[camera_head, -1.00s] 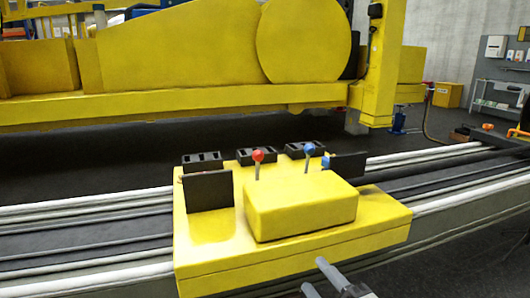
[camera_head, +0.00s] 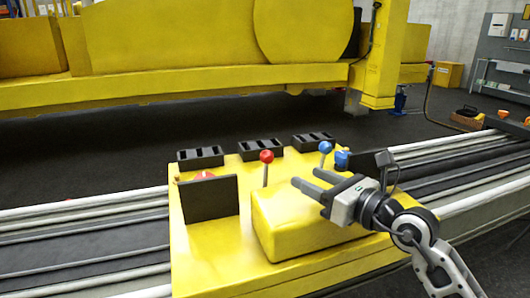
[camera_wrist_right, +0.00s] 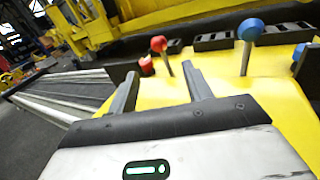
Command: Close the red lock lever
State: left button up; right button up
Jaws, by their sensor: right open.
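The red lock lever (camera_head: 266,157) has a red ball on a thin upright stick, standing on the yellow console (camera_head: 215,252) behind its raised block. My right gripper (camera_head: 308,178) reaches in from the right over that block, its fingers apart and empty. Its fingertips are to the right of the red lever, apart from it. In the right wrist view, the red ball (camera_wrist_right: 158,44) appears beyond and between the two open fingers (camera_wrist_right: 160,72). A blue-ball lever (camera_head: 326,147) stands further right, also showing in the wrist view (camera_wrist_right: 249,30). My left gripper is not in view.
A dark upright panel (camera_head: 210,198) stands left of the red lever, with a small red part (camera_head: 203,175) behind it. Several black slotted blocks (camera_head: 262,149) line the console's back edge. Rails run both sides. A large yellow boom (camera_head: 180,85) lies behind.

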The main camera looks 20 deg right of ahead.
aim_at(272, 159)
jog(key=x, duration=0.3)
jog(key=p+x, duration=0.1)
jog(key=x, duration=0.1)
jog(key=shift+w+a+r, duration=0.2)
jog(key=shift+w+a, duration=0.05)
jog(key=shift+w, duration=0.05)
jog(key=x, duration=0.7)
jog(key=shift+f+p, duration=0.15)
jog(key=shift+p, duration=0.15)
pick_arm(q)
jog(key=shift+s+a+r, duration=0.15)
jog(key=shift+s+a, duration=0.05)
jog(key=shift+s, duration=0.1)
pick_arm(e)
jog(key=shift+w+a, duration=0.15)
jog(key=shift+w, duration=0.2)
grip_shut()
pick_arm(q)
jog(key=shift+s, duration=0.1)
pick_arm(e)
jog(key=shift+w, duration=0.1)
